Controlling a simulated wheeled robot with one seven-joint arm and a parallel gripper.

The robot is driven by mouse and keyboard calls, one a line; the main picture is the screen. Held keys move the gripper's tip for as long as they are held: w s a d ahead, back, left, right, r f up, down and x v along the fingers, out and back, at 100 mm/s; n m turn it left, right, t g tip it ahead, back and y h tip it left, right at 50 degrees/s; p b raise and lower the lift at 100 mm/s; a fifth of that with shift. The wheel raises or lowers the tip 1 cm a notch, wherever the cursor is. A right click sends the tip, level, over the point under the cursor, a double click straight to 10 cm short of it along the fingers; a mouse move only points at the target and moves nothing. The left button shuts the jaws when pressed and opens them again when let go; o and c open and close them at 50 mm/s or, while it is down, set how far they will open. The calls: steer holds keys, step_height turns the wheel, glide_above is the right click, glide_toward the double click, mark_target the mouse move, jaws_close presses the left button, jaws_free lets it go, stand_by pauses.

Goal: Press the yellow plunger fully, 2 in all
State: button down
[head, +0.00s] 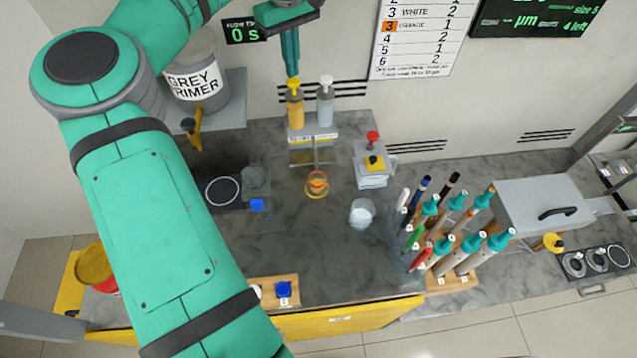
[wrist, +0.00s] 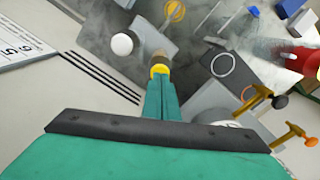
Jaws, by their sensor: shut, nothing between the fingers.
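The yellow plunger (head: 294,83) tops an orange-yellow pump bottle (head: 296,112) at the back of the bench, on a labelled stand (head: 314,137). My gripper (head: 292,74) is shut and empty, its fingertips pointing down at the plunger's top. In the wrist view the fingers (wrist: 160,82) end at the yellow plunger (wrist: 160,70); I cannot tell whether they touch it or hover just above. A grey-white pump (head: 325,100) stands to the right, and its white top shows in the wrist view (wrist: 122,44). A small cup (head: 317,182) with orange-red colour sits in a yellow ring below the stand.
A grey primer tank (head: 195,85) stands on a shelf to the left. A button box (head: 373,165), a clear cup (head: 361,213) and a rack of several markers and bottles (head: 452,283) are to the right. My arm covers the left bench.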

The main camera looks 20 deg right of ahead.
step_height(320, 180, up, 6)
steer(key=shift+f, duration=0.1)
stand_by(0.5)
stand_by(0.4)
